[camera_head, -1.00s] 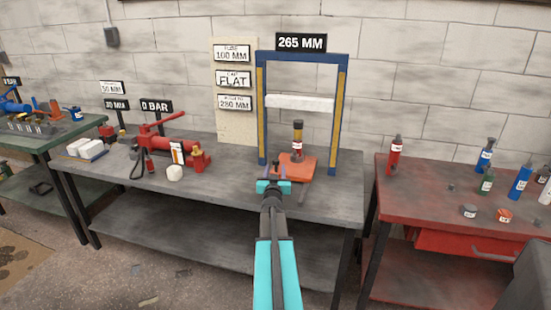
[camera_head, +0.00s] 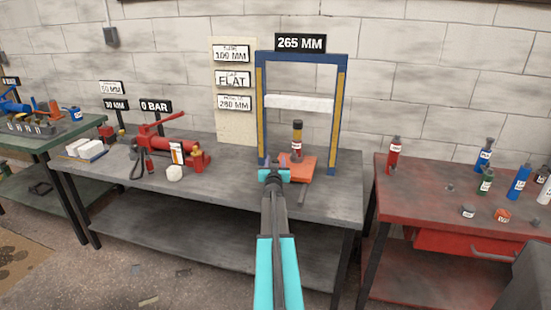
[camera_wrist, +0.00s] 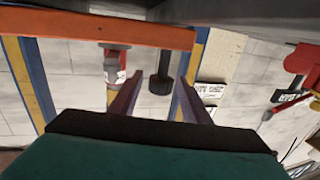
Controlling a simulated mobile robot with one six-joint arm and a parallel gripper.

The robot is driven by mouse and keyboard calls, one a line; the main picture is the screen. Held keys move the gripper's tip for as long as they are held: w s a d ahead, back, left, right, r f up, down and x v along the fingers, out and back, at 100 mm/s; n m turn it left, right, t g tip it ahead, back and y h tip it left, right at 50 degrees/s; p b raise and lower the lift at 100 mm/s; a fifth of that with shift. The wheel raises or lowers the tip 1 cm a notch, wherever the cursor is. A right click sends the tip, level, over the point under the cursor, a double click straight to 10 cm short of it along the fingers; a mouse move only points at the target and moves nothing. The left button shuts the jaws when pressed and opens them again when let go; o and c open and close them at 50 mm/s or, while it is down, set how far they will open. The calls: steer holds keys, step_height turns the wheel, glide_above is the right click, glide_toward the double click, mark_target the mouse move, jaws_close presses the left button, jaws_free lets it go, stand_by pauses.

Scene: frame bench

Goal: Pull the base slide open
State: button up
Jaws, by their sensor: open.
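The base slide is an orange plate (camera_head: 301,170) at the foot of a blue and yellow press frame (camera_head: 337,120); it also shows along the top of the wrist view (camera_wrist: 100,27), which is upside down. A dark, round-ended post (camera_wrist: 160,80) at the slide shows between my fingers in the wrist view. A dark red cylinder (camera_head: 297,145) with a white label stands on the slide. My gripper (camera_head: 273,161) is open at the slide's front left, its fingers on either side of the post. I cannot tell whether they touch it. My gripper hides the post in the head view.
A white crossbar (camera_head: 299,103) spans the frame above the cylinder. A red table (camera_head: 420,195) with bottles stands at right. The bench front is mostly clear.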

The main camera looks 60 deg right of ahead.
steer(key=shift+x, duration=1.55)
jaws_close()
